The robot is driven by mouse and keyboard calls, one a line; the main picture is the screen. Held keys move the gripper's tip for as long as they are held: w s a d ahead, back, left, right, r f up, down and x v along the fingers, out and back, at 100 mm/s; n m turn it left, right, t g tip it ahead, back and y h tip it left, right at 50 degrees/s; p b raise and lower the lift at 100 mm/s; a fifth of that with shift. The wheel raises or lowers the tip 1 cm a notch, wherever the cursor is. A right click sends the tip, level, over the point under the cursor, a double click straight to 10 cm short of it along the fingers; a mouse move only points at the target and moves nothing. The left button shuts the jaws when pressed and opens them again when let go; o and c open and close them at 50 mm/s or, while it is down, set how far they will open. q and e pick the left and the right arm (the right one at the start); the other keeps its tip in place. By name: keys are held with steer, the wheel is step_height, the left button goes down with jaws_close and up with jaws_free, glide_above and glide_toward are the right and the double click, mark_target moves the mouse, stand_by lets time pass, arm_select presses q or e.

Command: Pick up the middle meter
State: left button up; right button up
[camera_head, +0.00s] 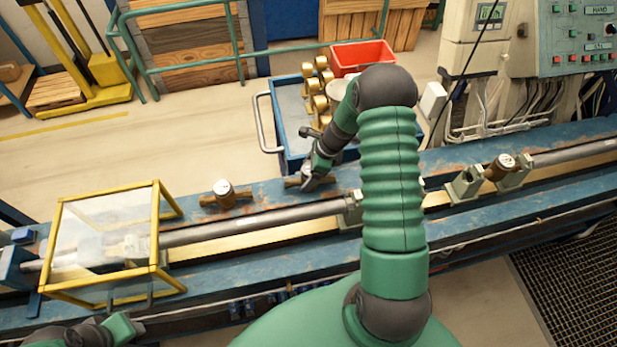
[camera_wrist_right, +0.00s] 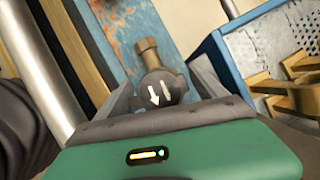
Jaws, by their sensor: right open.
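The middle meter (camera_head: 291,182) lies on the blue bench top, mostly hidden behind my right gripper (camera_head: 313,181) in the head view. In the right wrist view the meter (camera_wrist_right: 160,88) shows a dark round face with two white arrows and a brass pipe end. My right gripper is open, with a finger on either side of the meter; I cannot tell whether they touch it. Another meter (camera_head: 225,194) stands to the left on the bench. A third meter (camera_head: 502,166) sits between clamps at the right. My left gripper (camera_head: 124,328) is partly in view at the bottom left.
A blue cart (camera_head: 267,121) with several brass meters (camera_head: 318,84) and a red bin (camera_head: 362,57) stands behind the bench. A long grey pipe (camera_head: 255,220) runs along the bench. A yellow-framed clear guard (camera_head: 155,235) stands at the left.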

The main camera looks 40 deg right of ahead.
steer(key=shift+w+d+f, duration=0.15)
steer(key=shift+f, duration=0.35)
steer(key=shift+w+d+f, duration=0.1)
steer(key=shift+f, duration=0.35)
steer(key=shift+w+a+r, duration=0.1)
steer(key=shift+a, duration=0.25)
steer(key=shift+c, duration=1.2)
steer(key=shift+a+r, duration=0.1)
steer(key=shift+a, duration=0.25)
steer(key=c, duration=1)
steer(key=shift+d, duration=0.4)
jaws_close()
